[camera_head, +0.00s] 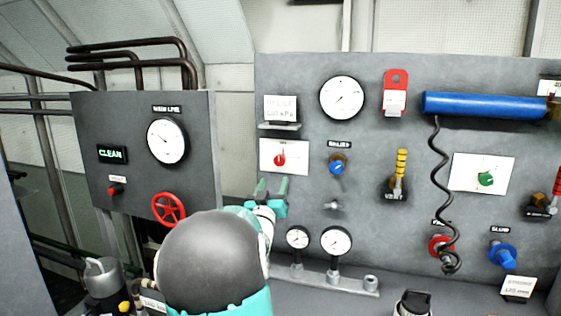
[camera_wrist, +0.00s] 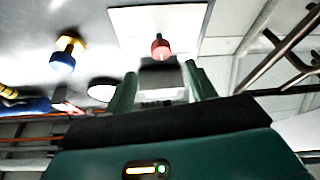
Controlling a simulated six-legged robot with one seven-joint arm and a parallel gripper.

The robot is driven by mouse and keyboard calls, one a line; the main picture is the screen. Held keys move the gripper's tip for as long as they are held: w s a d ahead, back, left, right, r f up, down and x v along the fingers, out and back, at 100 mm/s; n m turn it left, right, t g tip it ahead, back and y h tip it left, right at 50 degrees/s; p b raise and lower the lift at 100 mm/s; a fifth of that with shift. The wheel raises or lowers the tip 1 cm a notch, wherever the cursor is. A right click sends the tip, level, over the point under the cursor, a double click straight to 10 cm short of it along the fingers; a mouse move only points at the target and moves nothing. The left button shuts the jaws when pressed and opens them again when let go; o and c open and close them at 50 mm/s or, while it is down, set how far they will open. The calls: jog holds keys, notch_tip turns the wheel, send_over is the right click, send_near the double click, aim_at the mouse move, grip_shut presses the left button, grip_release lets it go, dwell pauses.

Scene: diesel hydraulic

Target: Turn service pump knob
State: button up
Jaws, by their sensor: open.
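A red knob (camera_head: 280,160) sits on a white plate (camera_head: 297,147) on the left part of the grey panel. It also shows in the wrist view (camera_wrist: 160,46), beyond my gripper. My gripper (camera_head: 272,190) is open and empty, just below and slightly left of the red knob in the head view. In the wrist view its two fingers (camera_wrist: 160,72) stand apart, with the knob ahead of the gap and not visibly touched. A green knob (camera_head: 486,179) sits on another white plate at the right. I cannot read which knob is the service pump one.
A blue knob (camera_head: 337,166) is right of the red one. A small shelf (camera_head: 279,125) with a label card (camera_head: 281,108) juts out above it. Two small gauges (camera_head: 336,241) stand below. A red wheel (camera_head: 168,208) is on the left box.

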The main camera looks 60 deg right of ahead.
aim_at(279, 163)
jog(key=x, duration=1.1)
jog(key=shift+d+r, duration=0.1)
jog(key=shift+r, duration=0.05)
jog(key=shift+c, duration=0.5)
jog(key=c, duration=0.9)
